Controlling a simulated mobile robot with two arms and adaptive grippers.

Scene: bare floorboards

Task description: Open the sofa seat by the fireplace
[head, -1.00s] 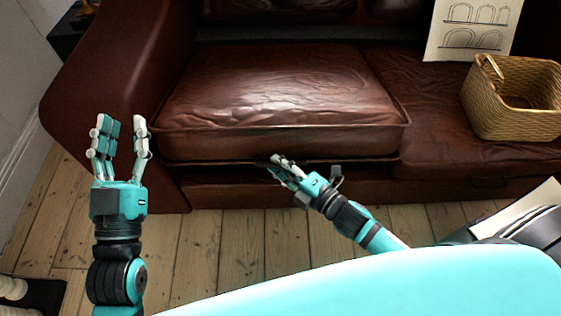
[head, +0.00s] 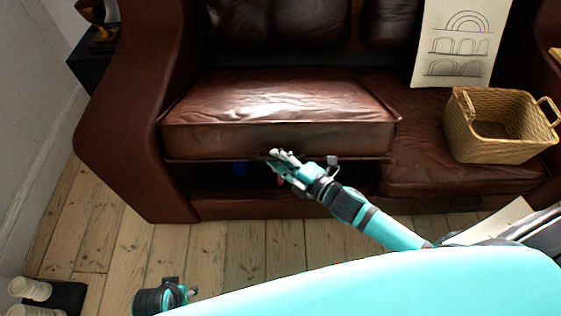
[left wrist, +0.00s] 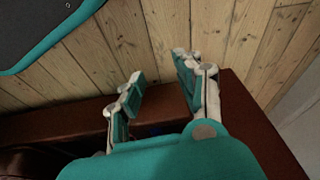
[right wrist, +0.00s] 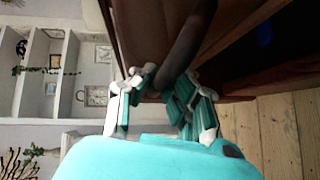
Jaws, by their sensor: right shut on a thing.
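The brown leather sofa has a left seat (head: 280,110) that is raised along its front edge, with a dark gap open beneath it. Something blue (head: 240,168) shows inside the gap. My right gripper (head: 279,158) is shut on the front lower edge of that seat; in the right wrist view its fingers (right wrist: 165,90) close around a dark rounded edge.
A wicker basket (head: 462,135) stands on the right seat (head: 430,165), with a sheet of arch drawings (head: 460,40) behind it. A dark side table (head: 92,65) with a brass-coloured object stands left of the sofa. Floorboards (head: 240,240) in front are clear.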

